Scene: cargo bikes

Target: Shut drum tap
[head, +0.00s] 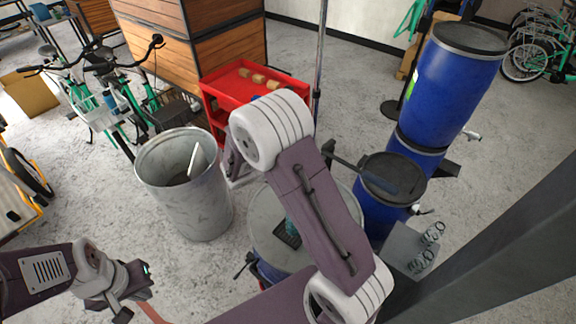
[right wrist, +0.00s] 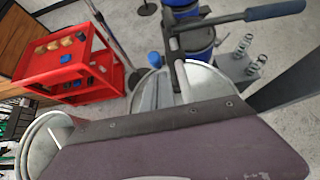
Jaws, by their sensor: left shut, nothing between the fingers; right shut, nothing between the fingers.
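Blue drums stand at the right of the head view. A tilted upper drum (head: 455,80) with a dark lid has a silver tap (head: 471,134) low on its right side. Below it, a dark-lidded blue drum (head: 378,212) has a small pale tap (head: 418,210) on its right side. I cannot tell whether either tap is open or shut. My left gripper (head: 140,290) is shut and empty at the lower left, far from these taps. My right arm crosses the middle of the head view; its gripper cannot be made out in either view.
A grey metal bin (head: 185,205) stands left of my right arm. A red cart (head: 222,88) with small tan blocks is behind it. A dark bar with a blue-grey handle (head: 370,178) reaches over the lower drum. A grey-topped drum (head: 268,218) is partly hidden by my arm.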

